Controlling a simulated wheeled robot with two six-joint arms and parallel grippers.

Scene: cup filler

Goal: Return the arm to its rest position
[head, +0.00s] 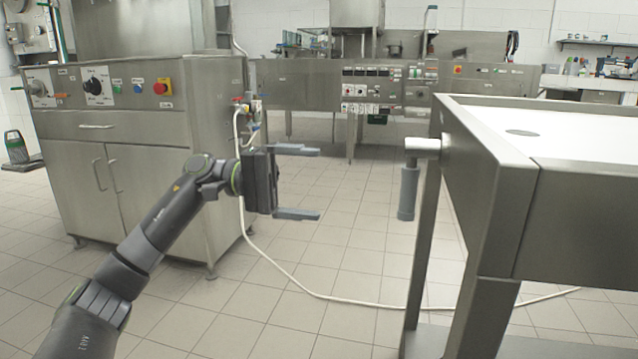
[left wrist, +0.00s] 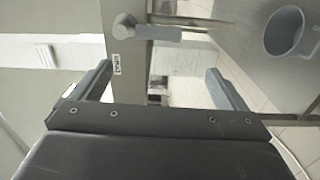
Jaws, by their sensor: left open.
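My left arm reaches in from the lower left in the head view. Its gripper (head: 319,183) is open and empty, with its two grey fingers spread one above the other. It points right, toward a grey lever handle (head: 407,192) on the side of the steel table (head: 487,175), with a clear gap between. In the left wrist view the open fingers (left wrist: 158,69) show with nothing between them up close, and the lever handle (left wrist: 157,33) is beyond them near the top. My right gripper is not in view.
A steel cabinet (head: 120,150) with knobs and buttons stands close behind my left arm. A white hose (head: 290,285) runs across the tiled floor. A grey mug-like vessel (left wrist: 284,32) shows at the upper right of the left wrist view. Open floor lies between cabinet and table.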

